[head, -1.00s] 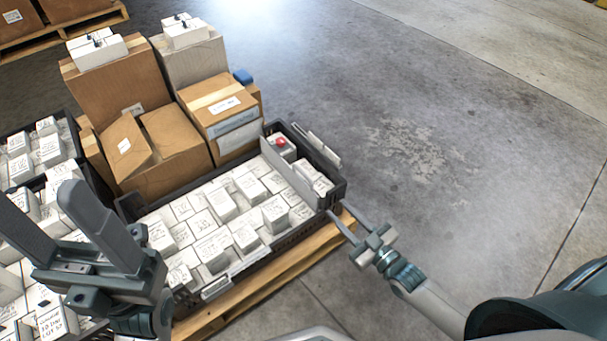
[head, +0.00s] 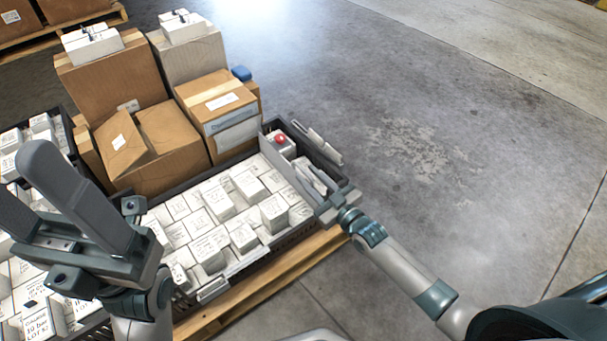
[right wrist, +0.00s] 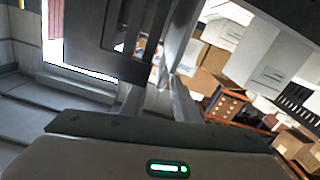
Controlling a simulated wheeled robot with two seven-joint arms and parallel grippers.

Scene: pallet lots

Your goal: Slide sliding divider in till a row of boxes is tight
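The sliding divider (head: 282,168) is a thin light-grey panel standing across the black crate (head: 274,243) near its right end. White labelled boxes (head: 220,203) fill the crate left of it, some higher than others, with narrow gaps among them. My right gripper (head: 319,191) is at the crate's right front corner, by the divider's near end. In the right wrist view its fingers (right wrist: 157,98) stand apart; I cannot tell whether they touch the divider. My left gripper (head: 20,178) is open and empty at the left, above other crates of boxes.
A white box with a red top (head: 280,139) sits right of the divider. Brown cartons (head: 160,140) stand behind the crate. The wooden pallet (head: 262,283) runs along its front. The floor to the right is clear.

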